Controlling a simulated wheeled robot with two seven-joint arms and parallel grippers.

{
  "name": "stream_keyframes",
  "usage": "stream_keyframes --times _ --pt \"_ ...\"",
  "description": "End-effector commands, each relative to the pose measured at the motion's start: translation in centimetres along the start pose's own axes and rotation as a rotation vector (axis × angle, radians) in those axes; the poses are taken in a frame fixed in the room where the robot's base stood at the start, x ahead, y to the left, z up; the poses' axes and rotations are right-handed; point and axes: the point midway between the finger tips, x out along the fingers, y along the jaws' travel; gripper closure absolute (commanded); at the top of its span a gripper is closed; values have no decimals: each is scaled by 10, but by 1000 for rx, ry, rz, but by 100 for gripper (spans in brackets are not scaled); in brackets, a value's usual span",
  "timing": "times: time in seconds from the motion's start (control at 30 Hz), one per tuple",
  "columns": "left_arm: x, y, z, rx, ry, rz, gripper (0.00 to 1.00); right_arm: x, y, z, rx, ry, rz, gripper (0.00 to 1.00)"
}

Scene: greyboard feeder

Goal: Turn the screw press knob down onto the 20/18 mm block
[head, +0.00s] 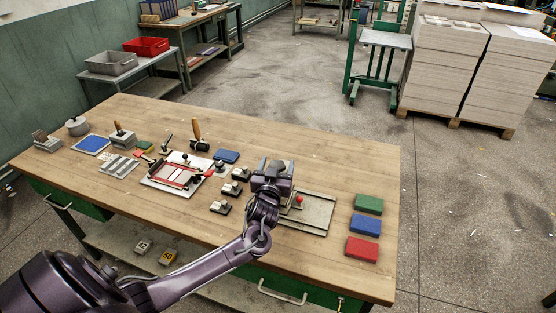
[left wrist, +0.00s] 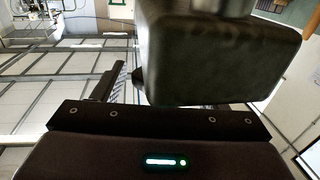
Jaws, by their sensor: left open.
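My left gripper (head: 275,166) is open above the right half of the workbench, its dark fingers pointing away from me. It covers part of a flat metal plate fixture (head: 318,213) with a red ball knob (head: 299,199). I cannot tell whether this is the screw press. Several small dark blocks with pale tops, one of them the front block (head: 220,207), stand left of the gripper. No 20/18 mm marking is readable. In the left wrist view a large dark rounded block (left wrist: 220,55) fills the upper right, very close; I cannot tell what it is. My right gripper is not in view.
Green (head: 369,203), blue (head: 365,225) and red (head: 362,249) blocks lie at the bench's right end. A red-railed fixture (head: 176,172), a wooden-handled tool (head: 198,134) and a blue pad (head: 92,145) stand further left. The far right bench top (head: 340,160) is clear.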

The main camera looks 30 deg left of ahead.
Motion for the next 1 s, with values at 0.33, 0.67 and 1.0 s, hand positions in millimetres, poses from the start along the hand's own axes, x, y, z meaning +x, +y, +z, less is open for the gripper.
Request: stream_keyframes --times 0.33,0.67,1.0 --pt "16 0 0 0 -1 1 34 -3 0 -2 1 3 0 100" --pt "16 0 0 0 -1 1 61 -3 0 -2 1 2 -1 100" --pt "16 0 1 1 -1 14 78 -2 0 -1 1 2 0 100"
